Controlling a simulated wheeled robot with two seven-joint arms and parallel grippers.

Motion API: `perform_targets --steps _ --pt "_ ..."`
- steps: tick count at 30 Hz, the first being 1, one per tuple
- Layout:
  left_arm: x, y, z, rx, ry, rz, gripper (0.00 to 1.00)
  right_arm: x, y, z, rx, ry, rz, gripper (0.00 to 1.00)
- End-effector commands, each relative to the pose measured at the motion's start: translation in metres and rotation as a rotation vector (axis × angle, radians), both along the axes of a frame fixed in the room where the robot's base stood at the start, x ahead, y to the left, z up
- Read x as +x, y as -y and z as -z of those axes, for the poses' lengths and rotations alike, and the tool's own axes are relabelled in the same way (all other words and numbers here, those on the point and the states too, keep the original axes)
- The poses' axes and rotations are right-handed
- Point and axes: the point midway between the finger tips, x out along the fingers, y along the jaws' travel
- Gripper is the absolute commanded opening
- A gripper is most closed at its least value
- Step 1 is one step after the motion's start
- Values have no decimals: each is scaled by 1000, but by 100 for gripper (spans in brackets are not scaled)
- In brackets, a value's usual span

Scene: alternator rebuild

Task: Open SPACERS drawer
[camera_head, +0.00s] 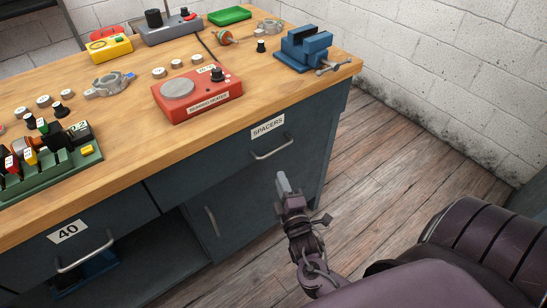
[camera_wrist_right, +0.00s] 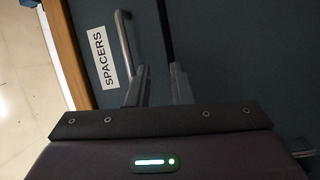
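The SPACERS drawer (camera_head: 235,150) is a dark blue-grey front under the tabletop's right part, and it looks shut. Its white SPACERS label (camera_head: 268,126) also shows in the right wrist view (camera_wrist_right: 93,44). Below the label is a metal bar handle (camera_head: 272,150), seen as a pale bar in the right wrist view (camera_wrist_right: 123,42). My right gripper (camera_head: 283,182) is just in front of and below the handle. Its two fingers (camera_wrist_right: 158,84) are apart with nothing between them; the handle's end lies near the left finger. My left gripper is out of view.
A red bearing heater (camera_head: 205,104) and a blue vise (camera_head: 303,48) stand on the wooden workbench (camera_head: 130,135). Wooden floor (camera_head: 385,150) is clear at right.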

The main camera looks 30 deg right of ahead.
Motion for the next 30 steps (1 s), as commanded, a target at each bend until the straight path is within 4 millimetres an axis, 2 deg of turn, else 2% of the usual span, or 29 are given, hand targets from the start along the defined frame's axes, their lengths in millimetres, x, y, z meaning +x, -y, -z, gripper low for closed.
perform_targets --steps 3,6,19,24,30 --pt "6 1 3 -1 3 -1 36 0 2 -29 -78 72 24 20" --pt "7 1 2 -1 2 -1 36 5 4 -41 -100 91 32 20" --pt "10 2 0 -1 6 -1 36 63 23 -51 -98 90 31 20" --pt "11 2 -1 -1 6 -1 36 72 27 -52 -97 87 32 20" --pt "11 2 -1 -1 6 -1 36 73 27 -52 -97 86 31 20"
